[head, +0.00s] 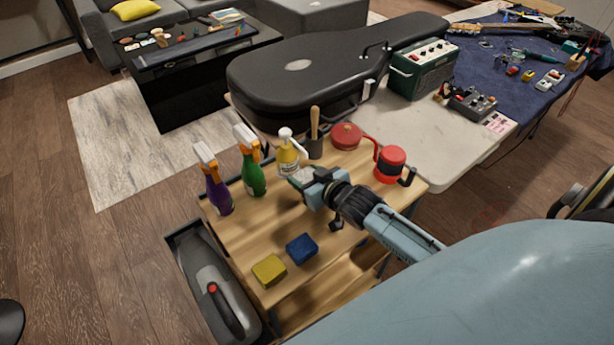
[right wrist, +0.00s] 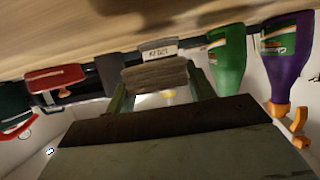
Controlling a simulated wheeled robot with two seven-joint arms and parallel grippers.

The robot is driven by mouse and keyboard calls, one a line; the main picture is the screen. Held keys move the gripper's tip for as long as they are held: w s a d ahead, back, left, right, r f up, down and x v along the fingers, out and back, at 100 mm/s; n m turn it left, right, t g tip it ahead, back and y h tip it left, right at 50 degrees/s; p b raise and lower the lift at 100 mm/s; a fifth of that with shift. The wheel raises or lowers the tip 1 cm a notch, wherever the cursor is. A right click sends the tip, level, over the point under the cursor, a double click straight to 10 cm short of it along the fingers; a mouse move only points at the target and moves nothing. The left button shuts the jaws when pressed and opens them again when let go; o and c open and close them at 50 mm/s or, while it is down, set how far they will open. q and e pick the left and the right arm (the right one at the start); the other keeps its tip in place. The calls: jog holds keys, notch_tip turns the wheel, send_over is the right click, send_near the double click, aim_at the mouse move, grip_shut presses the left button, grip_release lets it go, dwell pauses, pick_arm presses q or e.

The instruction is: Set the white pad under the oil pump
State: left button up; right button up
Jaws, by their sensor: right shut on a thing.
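The oil pump (head: 287,157), a yellow bottle with a white pump head, stands upright on the wooden cart top between the green spray bottle and the dark cup. My right gripper (head: 302,179) is low in front of it, close to its base. In the right wrist view, which is upside down, the fingers (right wrist: 162,88) are shut on a flat, layered pad (right wrist: 160,74), grey-brown in shadow, that I take for the white pad. It hides part of the pump; I cannot tell whether they touch. My left gripper is not in view.
Green (head: 252,174) and purple (head: 217,190) spray bottles stand left of the pump. A dark cup (head: 315,148), a red tin (head: 346,135) and a red-and-black container (head: 390,164) stand right. Blue (head: 301,249) and yellow (head: 269,270) sponges lie in front. The cart's left-middle is clear.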

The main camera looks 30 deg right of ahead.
jog(key=shift+s+a+f, duration=0.1)
jog(key=shift+s+f, duration=0.15)
jog(key=shift+f, duration=0.35)
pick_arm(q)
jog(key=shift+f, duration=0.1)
pick_arm(e)
jog(key=o, duration=1)
jog(key=shift+s+a+f, duration=0.1)
jog(key=shift+a+f, duration=0.05)
jog(key=shift+c, duration=0.2)
jog(key=p+v, duration=0.1)
jog(key=v, duration=0.2)
jog(key=r+v, duration=0.1)
jog(key=v, duration=0.3)
jog(key=p+v, duration=0.1)
jog(key=v, duration=0.2)
jog(key=shift+d+r+p, duration=0.25)
jog(key=shift+r+p, duration=0.1)
jog(key=shift+r, duration=0.15)
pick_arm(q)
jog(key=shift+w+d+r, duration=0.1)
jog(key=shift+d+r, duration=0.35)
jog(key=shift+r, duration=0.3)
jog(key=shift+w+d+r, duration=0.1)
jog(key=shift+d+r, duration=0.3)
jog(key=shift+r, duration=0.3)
pick_arm(e)
jog(key=shift+s+r, duration=0.3)
jog(key=shift+s, duration=0.2)
